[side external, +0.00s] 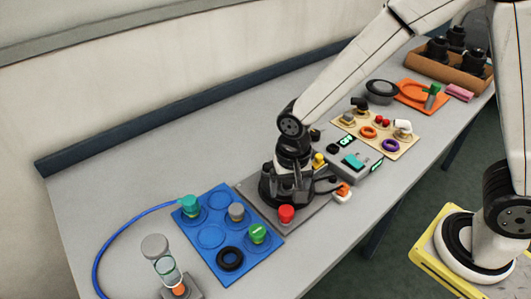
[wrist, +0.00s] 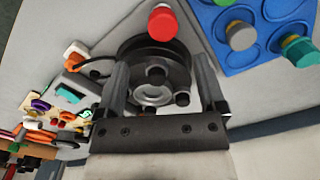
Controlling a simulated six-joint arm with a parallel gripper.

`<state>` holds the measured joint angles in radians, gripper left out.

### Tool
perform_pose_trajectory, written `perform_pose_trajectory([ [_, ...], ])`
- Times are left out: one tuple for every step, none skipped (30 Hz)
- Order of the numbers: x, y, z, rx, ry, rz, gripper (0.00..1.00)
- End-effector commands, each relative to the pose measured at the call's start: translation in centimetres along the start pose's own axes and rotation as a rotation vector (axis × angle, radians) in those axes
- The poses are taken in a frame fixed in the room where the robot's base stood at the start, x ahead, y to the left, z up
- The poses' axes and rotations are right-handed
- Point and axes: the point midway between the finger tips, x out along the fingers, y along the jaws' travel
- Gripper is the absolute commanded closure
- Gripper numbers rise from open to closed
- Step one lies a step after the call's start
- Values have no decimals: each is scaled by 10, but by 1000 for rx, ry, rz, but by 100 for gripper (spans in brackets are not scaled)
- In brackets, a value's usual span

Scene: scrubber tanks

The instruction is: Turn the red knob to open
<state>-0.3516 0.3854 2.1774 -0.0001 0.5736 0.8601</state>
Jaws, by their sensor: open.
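The red knob (side external: 286,214) stands on a grey plate (side external: 305,218), just in front of my gripper in the side view. In the wrist view the red knob (wrist: 162,22) is at the top, beyond the fingertips and not between them. My gripper (side external: 284,183) points down over the plate. In the wrist view my gripper (wrist: 161,72) is open, its two fingers apart around a dark round part with a shiny centre. I cannot tell whether the fingers touch that part. The knob's underside is hidden.
A blue tray (side external: 210,263) with coloured knobs and a black ring lies left of the grey plate. A grey box with a teal button (side external: 353,161) and a beige board (side external: 385,146) stand to the right. A glass jar (side external: 165,268) is at front left. The back-left table is clear.

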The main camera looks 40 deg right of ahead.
Motion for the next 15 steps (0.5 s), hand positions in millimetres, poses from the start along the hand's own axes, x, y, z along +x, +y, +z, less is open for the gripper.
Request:
perform_pose_trajectory([
  [1,-3,1,6,-2,3,11],
  [1,-4,1,11,-3,4,11],
  [2,-4,2,15,-4,5,11],
  [2,-4,2,17,-4,5,11],
  [2,-4,2,17,-4,5,11],
  [2,-4,2,17,-4,5,11],
  [2,-4,2,17,-4,5,11],
  [2,-4,2,17,-4,5,11],
  [2,-4,2,17,-4,5,11],
  [3,-4,2,17,-4,5,11],
  [4,-4,2,16,-5,5,11],
  [5,-4,2,16,-5,6,11],
  [6,-4,2,16,-5,6,11],
  [8,-4,2,16,-5,5,11],
  [10,-4,1,16,-4,5,11],
])
